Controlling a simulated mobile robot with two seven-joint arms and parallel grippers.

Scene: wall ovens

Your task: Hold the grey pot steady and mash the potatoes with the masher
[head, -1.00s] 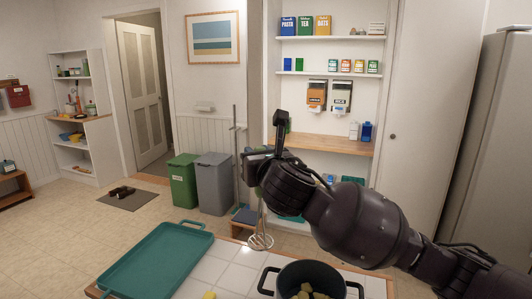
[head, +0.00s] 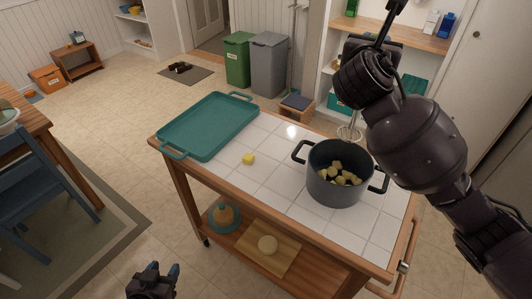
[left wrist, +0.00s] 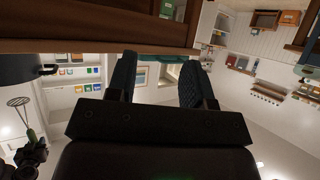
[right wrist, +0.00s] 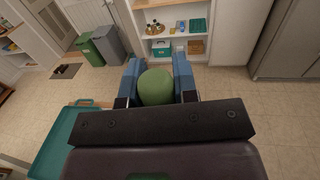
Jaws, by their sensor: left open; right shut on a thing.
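The grey pot (head: 338,190) stands upright on the trolley's white tiled top with several yellowish potato chunks (head: 342,175) inside. The masher's wire head (head: 350,132) hangs just behind the pot's far rim in the head view, apart from the potatoes. My right gripper (right wrist: 157,75) is shut on the masher's green handle (right wrist: 156,88). The masher also shows at the left of the left wrist view (left wrist: 18,104). My left gripper (head: 157,270) is open and empty, low in front of the trolley; its spread fingers show in the left wrist view (left wrist: 158,78), where the pot's dark side is at upper left.
A teal tray (head: 185,153) lies on the trolley's left end. A loose yellow piece (head: 248,158) sits between tray and pot. A blue chair (head: 45,195) is at left.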

